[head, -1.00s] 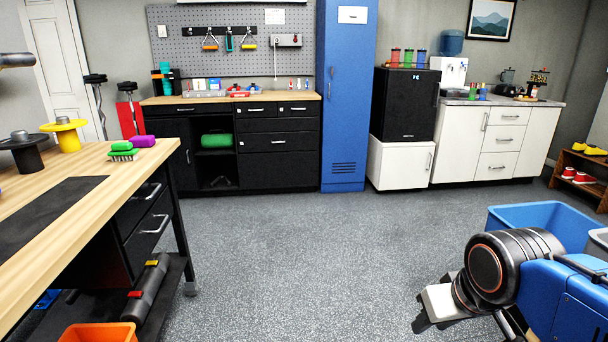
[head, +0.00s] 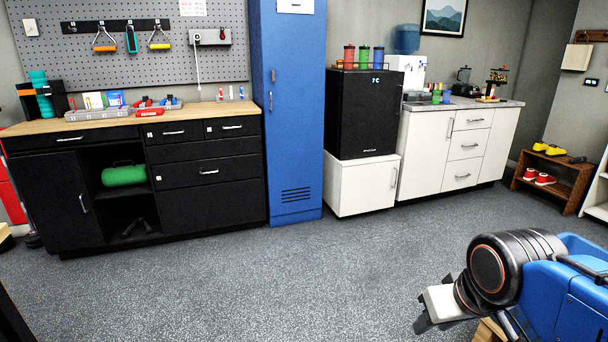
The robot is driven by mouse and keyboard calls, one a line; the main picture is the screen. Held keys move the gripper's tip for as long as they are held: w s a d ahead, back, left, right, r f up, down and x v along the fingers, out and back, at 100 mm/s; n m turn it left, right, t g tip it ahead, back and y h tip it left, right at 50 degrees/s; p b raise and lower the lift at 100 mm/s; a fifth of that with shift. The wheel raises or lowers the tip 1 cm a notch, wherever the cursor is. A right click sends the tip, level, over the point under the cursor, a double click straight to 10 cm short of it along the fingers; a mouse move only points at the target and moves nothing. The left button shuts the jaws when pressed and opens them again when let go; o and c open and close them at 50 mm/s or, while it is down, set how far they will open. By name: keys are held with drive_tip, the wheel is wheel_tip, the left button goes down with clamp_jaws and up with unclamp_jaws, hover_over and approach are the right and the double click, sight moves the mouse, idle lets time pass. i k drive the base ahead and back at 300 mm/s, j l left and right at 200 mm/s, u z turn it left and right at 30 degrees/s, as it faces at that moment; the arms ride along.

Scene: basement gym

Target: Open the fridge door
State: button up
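The fridge (head: 362,118) is a small black box unit with a lit display near its top. It stands on a white cabinet (head: 352,186) against the back wall, right of the tall blue locker. Its door looks shut. A vertical handle seems to run along its right edge, but it is hard to make out. My gripper (head: 436,318) is at the lower right, far from the fridge and nearer to me. It points left and down, and the fingers are too small and dark to tell whether they are open.
The blue locker (head: 288,115) stands directly left of the fridge. A white counter (head: 465,145) with a water dispenser (head: 408,72) is to its right. Several coloured cups (head: 364,55) stand on the fridge. The grey floor (head: 300,270) between me and the fridge is clear.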

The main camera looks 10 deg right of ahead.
sight(371, 101)
drive_tip(key=i+z, duration=0.15)
drive_tip(key=i, duration=0.55)
drive_tip(key=i+z, duration=0.15)
drive_tip(key=i, duration=0.55)
drive_tip(key=i+z, duration=0.15)
drive_tip(key=i, duration=0.55)
drive_tip(key=i+j+z, duration=0.1)
drive_tip(key=i, duration=0.55)
drive_tip(key=j, duration=0.1)
